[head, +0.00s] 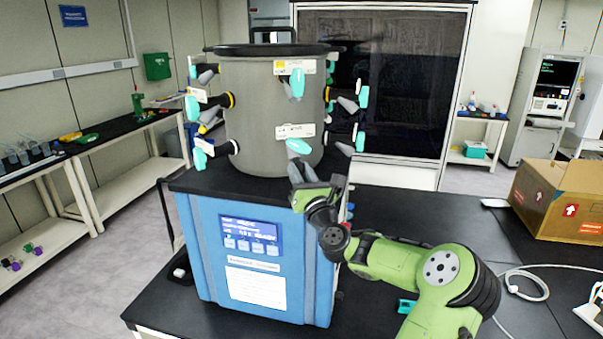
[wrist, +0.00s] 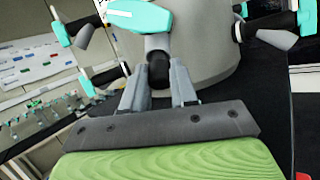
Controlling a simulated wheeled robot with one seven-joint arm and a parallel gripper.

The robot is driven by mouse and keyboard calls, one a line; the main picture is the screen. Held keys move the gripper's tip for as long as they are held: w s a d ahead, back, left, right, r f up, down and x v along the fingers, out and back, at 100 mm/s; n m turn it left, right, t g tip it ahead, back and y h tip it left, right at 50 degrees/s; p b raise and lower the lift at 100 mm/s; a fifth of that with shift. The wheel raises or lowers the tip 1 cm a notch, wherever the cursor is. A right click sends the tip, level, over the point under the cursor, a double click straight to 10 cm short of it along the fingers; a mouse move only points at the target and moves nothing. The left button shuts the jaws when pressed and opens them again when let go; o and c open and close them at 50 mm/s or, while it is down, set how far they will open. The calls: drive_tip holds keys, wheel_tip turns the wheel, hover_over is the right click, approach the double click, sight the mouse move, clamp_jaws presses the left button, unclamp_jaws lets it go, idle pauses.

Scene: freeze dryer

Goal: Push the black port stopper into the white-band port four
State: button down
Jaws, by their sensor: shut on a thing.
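My gripper (head: 301,173) is in front of the lower front of the grey drum (head: 262,110) of the freeze dryer. In the wrist view my gripper's two grey fingers (wrist: 161,82) are shut on the black port stopper (wrist: 158,72). The stopper is at the lower end of a pale port valve (wrist: 158,42) with a teal handle (wrist: 140,16). It looks in line with the valve and touching it, but how deep it sits is not clear. In the head view this front lower valve (head: 298,147) is just above my fingers, and the stopper is hidden. No white band can be made out.
Other valves with teal handles stick out at the drum's left (head: 201,153) and right (head: 359,141). The blue dryer base (head: 255,262) stands below on the black bench (head: 420,212).

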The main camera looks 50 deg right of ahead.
drive_tip(key=shift+w+r, duration=0.15)
drive_tip(key=shift+r, duration=0.2)
drive_tip(key=c, duration=0.8)
unclamp_jaws()
drive_tip(key=shift+w+f, duration=0.1)
drive_tip(key=shift+f, duration=0.1)
drive_tip(key=b+v, duration=0.4)
drive_tip(key=v, duration=1.1)
drive_tip(key=shift+s, duration=0.35)
drive_tip(key=shift+a+f, duration=0.15)
